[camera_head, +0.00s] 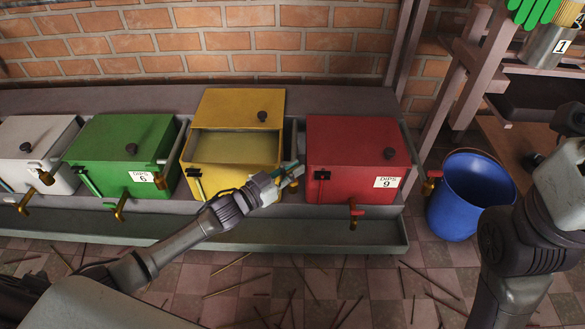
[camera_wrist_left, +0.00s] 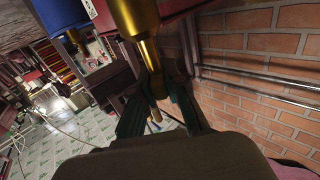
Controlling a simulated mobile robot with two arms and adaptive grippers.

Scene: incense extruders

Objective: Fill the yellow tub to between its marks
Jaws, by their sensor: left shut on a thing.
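The yellow tub (camera_head: 228,178) stands between the green and red tubs in the head view. Its lid (camera_head: 238,108) with a dark knob is slid back, and a dull yellowish surface (camera_head: 235,149) shows inside. A small dark fitting is on its front left; I cannot make out the marks or the level against them. My left gripper (camera_head: 290,172) is at the tub's right side, by the red tub. In the left wrist view its green fingers (camera_wrist_left: 158,100) are shut around the end of a brass tap (camera_wrist_left: 145,50). My forearm hides the tub's lower front.
A green tub (camera_head: 118,143), a white tub (camera_head: 32,145) and a red tub (camera_head: 352,150) share the grey bench (camera_head: 330,233). A blue bucket (camera_head: 468,200) stands right of them. Sticks litter the tiled floor. A metal cup (camera_head: 545,48) labelled 1 is at upper right.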

